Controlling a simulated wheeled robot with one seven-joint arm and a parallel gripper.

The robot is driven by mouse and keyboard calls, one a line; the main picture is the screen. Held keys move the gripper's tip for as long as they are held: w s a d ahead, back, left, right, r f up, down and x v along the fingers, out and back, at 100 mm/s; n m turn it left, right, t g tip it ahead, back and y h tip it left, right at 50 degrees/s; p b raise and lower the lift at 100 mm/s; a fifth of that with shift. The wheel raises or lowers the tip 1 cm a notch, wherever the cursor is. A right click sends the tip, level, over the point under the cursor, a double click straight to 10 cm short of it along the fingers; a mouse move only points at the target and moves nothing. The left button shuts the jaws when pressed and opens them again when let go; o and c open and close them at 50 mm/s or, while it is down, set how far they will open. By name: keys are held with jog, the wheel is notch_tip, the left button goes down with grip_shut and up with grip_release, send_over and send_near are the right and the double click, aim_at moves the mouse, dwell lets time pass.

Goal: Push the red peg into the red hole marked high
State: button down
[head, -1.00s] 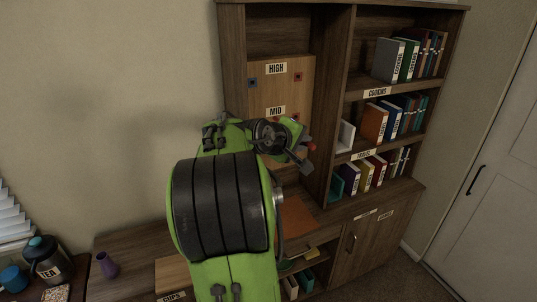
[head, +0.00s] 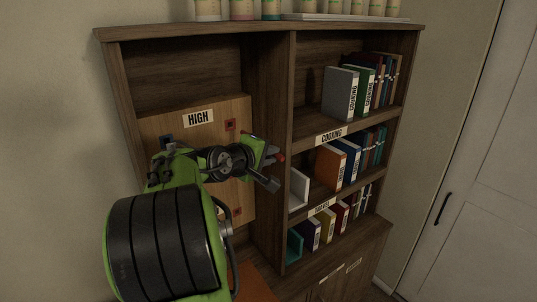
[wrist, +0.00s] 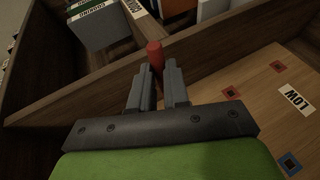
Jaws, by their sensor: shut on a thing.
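My gripper (head: 272,172) is shut on the red peg (head: 280,158), which shows as a small red tip in the head view. In the wrist view the peg (wrist: 155,55) stands up between the two grey fingers (wrist: 157,88). The wooden peg board (head: 181,109) stands in the left bay of the shelf. Its red hole marked high (head: 230,125) is right of the HIGH label (head: 198,118). In the head view my gripper is right of and below that hole, and the peg is apart from the board. My arm hides much of the board's middle.
A blue hole (head: 166,140) is left of the red one. A lower red hole (head: 237,211) shows below my arm. The upright divider (head: 270,110) and shelves of books (head: 340,92) are close on the right.

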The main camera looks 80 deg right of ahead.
jog(key=shift+s+a+r, duration=0.1)
jog(key=shift+a+r, duration=0.1)
jog(key=shift+a, duration=0.35)
jog(key=shift+s+a+r, duration=0.1)
jog(key=shift+a+r, duration=0.05)
jog(key=shift+a, duration=0.35)
jog(key=w+d+p, duration=0.3)
jog(key=w+d, duration=0.1)
jog(key=shift+w+d+f, duration=0.15)
jog(key=shift+w+d, duration=0.1)
jog(key=shift+d, duration=0.05)
jog(key=shift+w+d+p, duration=0.65)
jog(key=shift+w+p, duration=0.05)
jog(key=shift+p, duration=0.05)
dwell(0.9)
jog(key=shift+w+d+p, duration=0.6)
jog(key=shift+w+d, duration=0.4)
jog(key=shift+w, duration=0.15)
jog(key=shift+w+d, duration=0.5)
jog(key=shift+w, duration=0.05)
jog(key=shift+r, duration=0.2)
dwell(0.5)
